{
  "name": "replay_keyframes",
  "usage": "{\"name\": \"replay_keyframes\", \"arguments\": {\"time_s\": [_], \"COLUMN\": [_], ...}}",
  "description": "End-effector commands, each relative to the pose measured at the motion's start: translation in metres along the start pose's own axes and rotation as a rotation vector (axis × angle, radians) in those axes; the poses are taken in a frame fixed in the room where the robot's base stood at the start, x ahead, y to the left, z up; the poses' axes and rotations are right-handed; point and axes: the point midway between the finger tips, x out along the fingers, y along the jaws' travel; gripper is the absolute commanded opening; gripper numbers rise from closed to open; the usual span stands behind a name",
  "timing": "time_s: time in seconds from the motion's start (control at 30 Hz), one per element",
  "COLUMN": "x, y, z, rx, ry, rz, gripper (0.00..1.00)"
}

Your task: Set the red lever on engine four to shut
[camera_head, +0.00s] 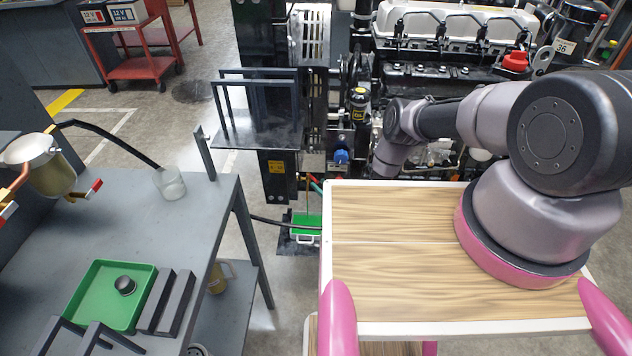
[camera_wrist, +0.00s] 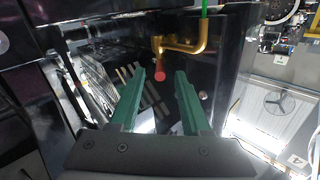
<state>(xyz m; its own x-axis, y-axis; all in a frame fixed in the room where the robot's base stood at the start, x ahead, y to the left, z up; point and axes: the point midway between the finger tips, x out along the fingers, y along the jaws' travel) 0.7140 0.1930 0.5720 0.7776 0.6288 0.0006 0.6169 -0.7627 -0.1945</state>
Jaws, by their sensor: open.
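In the wrist view, my gripper (camera_wrist: 160,74) is open, with its two green fingers spread apart. A small red round end (camera_wrist: 160,76), perhaps the red lever seen end-on, shows between the fingertips below a bent brass pipe (camera_wrist: 185,48). I cannot tell its distance or whether a finger touches it. My gripper and the red end are hidden there.
A grey bench (camera_head: 120,230) at left holds a green tray (camera_head: 85,295), a glass beaker (camera_head: 169,183) and a brass vessel (camera_head: 50,170) with red-tipped handles. A red cart (camera_head: 140,68) stands behind. Dark panels and a green line (camera_wrist: 204,8) surround my gripper closely.

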Motion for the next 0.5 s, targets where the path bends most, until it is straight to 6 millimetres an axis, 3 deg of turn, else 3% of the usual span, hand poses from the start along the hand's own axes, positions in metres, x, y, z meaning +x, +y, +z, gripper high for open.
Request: {"name": "replay_keyframes", "arguments": {"time_s": [0.2, 0.5], "x": [0.027, 0.034], "y": [0.000, 0.000], "z": [0.000, 0.000], "rx": [-0.001, 0.001], "ry": [0.000, -0.001], "rz": [-0.001, 0.000], "gripper": [0.47, 0.47]}}
